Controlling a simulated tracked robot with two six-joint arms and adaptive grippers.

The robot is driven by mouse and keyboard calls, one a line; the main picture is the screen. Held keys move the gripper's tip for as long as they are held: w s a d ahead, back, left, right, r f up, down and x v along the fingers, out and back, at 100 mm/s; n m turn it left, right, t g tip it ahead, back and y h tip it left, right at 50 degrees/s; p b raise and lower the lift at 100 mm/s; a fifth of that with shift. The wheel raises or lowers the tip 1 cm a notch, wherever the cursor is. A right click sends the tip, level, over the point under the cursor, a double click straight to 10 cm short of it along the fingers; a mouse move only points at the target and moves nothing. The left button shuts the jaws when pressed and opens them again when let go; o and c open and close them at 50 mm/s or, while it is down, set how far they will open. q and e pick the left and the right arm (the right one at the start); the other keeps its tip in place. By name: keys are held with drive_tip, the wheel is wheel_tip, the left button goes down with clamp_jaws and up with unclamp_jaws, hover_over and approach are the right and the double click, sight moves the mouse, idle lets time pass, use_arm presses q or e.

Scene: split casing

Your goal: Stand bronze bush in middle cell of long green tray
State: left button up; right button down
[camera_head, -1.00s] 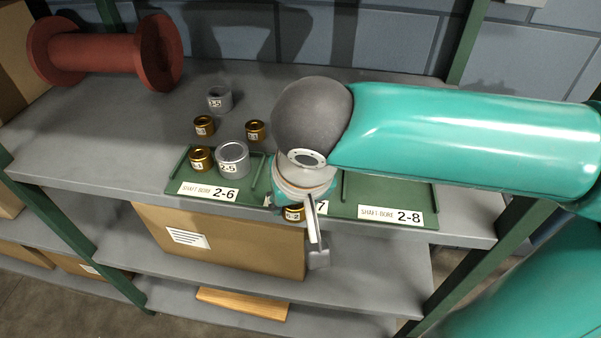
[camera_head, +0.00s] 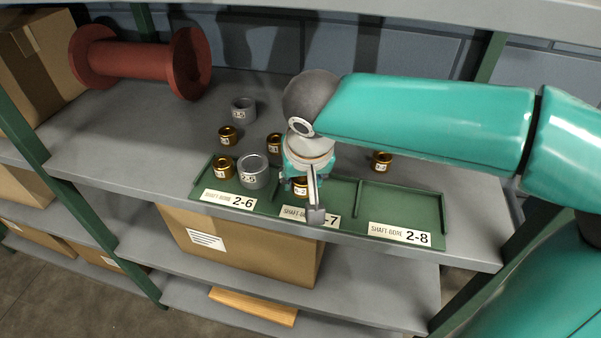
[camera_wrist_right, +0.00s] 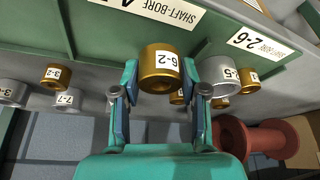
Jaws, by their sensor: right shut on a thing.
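The long green tray (camera_head: 402,203) lies along the shelf's front edge, with three cells labelled 2-6, 2-7 and 2-8. My right gripper (camera_head: 299,182) is over the middle cell, 2-7, shut on a bronze bush (camera_head: 300,188). In the right wrist view the bush (camera_wrist_right: 160,66) sits between the two fingertips of the gripper (camera_wrist_right: 162,88), its label facing the camera. Whether the bush touches the tray floor cannot be told. The 2-6 cell holds another bronze bush (camera_head: 222,167) and a larger grey bush (camera_head: 253,172). The 2-8 cell looks empty. My left gripper is not in view.
Behind the tray stand a grey bush (camera_head: 243,110) and bronze bushes (camera_head: 228,135), (camera_head: 274,143), (camera_head: 382,161). A red spool (camera_head: 140,62) lies at the back left. A cardboard box (camera_head: 240,245) is on the shelf below.

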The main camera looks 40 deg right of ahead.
sight(300, 179)
drive_tip(key=shift+w+d, duration=0.3)
drive_tip(key=shift+w, duration=0.2)
drive_tip(key=shift+w+d, duration=0.25)
drive_tip(key=shift+w, duration=0.25)
drive_tip(key=x, duration=0.2)
drive_tip(key=shift+w+d+f, duration=0.15)
drive_tip(key=shift+f, duration=0.7)
drive_tip(key=c, duration=1.1)
unclamp_jaws()
drive_tip(key=shift+f, duration=0.15)
drive_tip(key=o, duration=0.5)
